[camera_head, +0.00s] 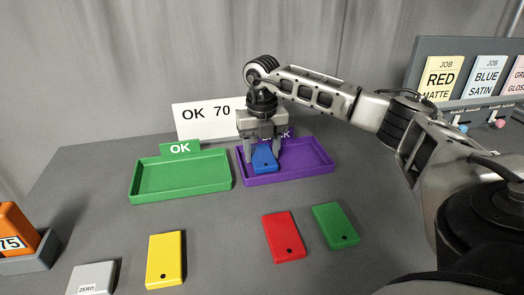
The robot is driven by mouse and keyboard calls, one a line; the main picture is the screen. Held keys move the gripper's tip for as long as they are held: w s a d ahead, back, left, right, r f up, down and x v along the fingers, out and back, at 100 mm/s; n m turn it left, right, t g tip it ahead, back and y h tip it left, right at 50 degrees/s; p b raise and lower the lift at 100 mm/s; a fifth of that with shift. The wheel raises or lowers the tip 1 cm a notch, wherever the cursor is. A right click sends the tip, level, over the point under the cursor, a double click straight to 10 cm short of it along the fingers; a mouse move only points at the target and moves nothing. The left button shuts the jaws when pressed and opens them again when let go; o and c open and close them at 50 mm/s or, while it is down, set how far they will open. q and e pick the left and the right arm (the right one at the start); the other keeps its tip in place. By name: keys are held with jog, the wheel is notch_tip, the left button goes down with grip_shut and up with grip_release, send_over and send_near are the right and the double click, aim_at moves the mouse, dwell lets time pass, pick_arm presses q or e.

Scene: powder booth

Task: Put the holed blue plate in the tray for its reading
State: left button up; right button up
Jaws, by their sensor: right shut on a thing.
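The blue plate (264,158) has a small dark hole near its lower end. It is between the fingers of my right gripper (264,156), over the left part of the purple tray (312,173). I cannot tell whether the plate touches the tray floor. My right gripper is shut on it. The purple tray's label is mostly hidden behind my gripper. The green tray (180,188), labelled OK, is empty to the left. A white sign (193,120) behind the trays reads "OK 70", and its right part is hidden by my arm. My left gripper is not in view.
A yellow plate (165,255), a red plate (283,236) and a green plate (335,225), each holed, lie in front. A grey block marked ZERO (93,279) and an orange gauge reading 75 (15,236) are at left. A job card rack (460,82) stands back right.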

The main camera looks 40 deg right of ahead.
aim_at(262, 155)
jog(key=shift+f, duration=0.4)
jog(key=shift+f, duration=0.1)
jog(key=o, duration=1.1)
notch_tip(262, 155, up, 12)
jog(key=shift+b, duration=0.3)
